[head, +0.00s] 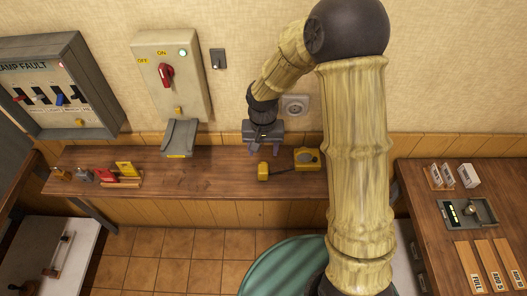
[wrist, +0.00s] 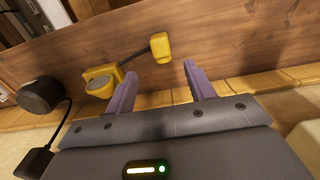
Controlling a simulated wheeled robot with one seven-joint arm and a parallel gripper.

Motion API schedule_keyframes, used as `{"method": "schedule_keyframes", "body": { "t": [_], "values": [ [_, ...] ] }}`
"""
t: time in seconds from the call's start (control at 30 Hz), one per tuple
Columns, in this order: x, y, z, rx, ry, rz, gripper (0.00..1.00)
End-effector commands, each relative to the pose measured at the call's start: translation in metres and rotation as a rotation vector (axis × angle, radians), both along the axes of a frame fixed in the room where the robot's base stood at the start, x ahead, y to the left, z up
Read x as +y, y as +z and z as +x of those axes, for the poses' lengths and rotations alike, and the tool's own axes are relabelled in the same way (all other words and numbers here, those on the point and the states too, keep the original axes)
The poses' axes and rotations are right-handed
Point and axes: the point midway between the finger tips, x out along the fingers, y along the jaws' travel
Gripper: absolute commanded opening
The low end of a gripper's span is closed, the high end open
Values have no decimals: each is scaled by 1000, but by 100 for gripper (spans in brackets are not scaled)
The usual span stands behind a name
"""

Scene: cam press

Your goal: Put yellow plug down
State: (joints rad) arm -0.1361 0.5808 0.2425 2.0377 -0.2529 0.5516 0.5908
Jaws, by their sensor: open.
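The yellow plug (head: 263,171) rests on the wooden shelf, left of a yellow box (head: 307,158) with a round top. A dark cable runs between the plug and the box. In the wrist view the plug (wrist: 160,47) lies beyond the fingertips, with the yellow box (wrist: 103,80) to its left. My gripper (head: 264,150) is above the shelf at the wall side of the plug. Its purple fingers (wrist: 160,72) are apart, with nothing between them. The plug appears clear of the fingers.
The wooden shelf (head: 205,176) has free room left of the plug. Red and yellow blocks (head: 125,168) stand at its left end. A grey switch box (head: 172,75) with a red knob and a tray (head: 180,138) are on the wall. A table (head: 430,220) stands right.

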Motion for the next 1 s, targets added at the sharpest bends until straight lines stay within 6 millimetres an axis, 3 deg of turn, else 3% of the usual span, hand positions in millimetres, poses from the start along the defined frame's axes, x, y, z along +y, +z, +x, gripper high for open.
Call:
{"method": "schedule_keyframes", "body": {
  "t": [0.63,0.77,1.0],
  "values": [
    [-5,4,-2,-7,2,-1,54],
    [-26,22,-12,-35,9,-2,54],
    [-88,68,-60,-129,27,-4,54]
  ]
}}
